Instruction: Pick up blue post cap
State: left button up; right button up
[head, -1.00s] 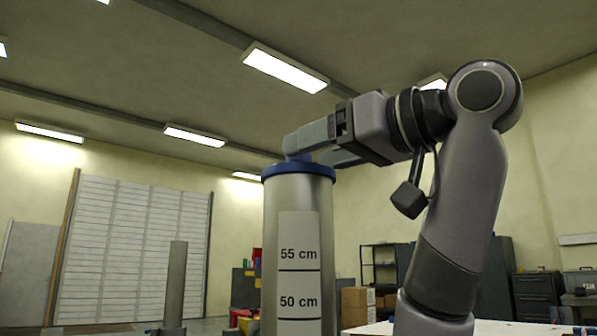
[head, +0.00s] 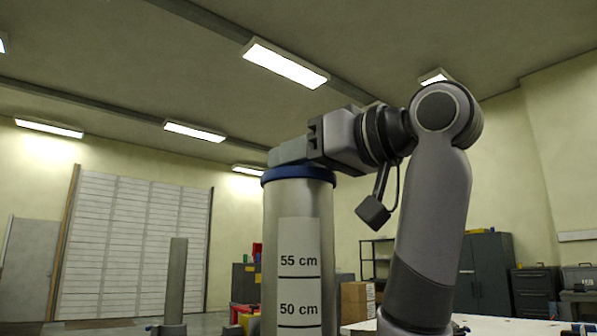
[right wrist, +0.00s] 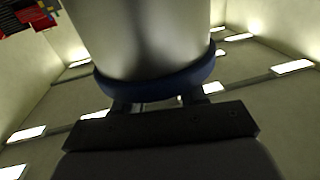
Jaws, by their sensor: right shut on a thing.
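The blue post cap (head: 298,174) sits on top of a grey metal post (head: 298,205) marked 55 cm and 50 cm. My right gripper (head: 287,155) reaches in from the right, just above the cap, and is shut on it. The head view hides the part of the cap between the fingers. In the right wrist view the cap (right wrist: 160,88) shows as a dark blue ring at the post's end, with my fingers (right wrist: 155,104) against it. I see no gap between cap and post. My left gripper is out of view.
A thinner grey post (head: 176,280) stands farther back on the left. Grey cabinets (head: 485,272), cardboard boxes (head: 357,302) and a pale tabletop (head: 480,327) are behind my right arm.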

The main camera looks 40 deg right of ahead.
jog(key=shift+r, duration=0.15)
notch_tip(320, 180, up, 20)
jog(key=p, duration=0.3)
jog(key=shift+f, duration=0.2)
dwell(0.3)
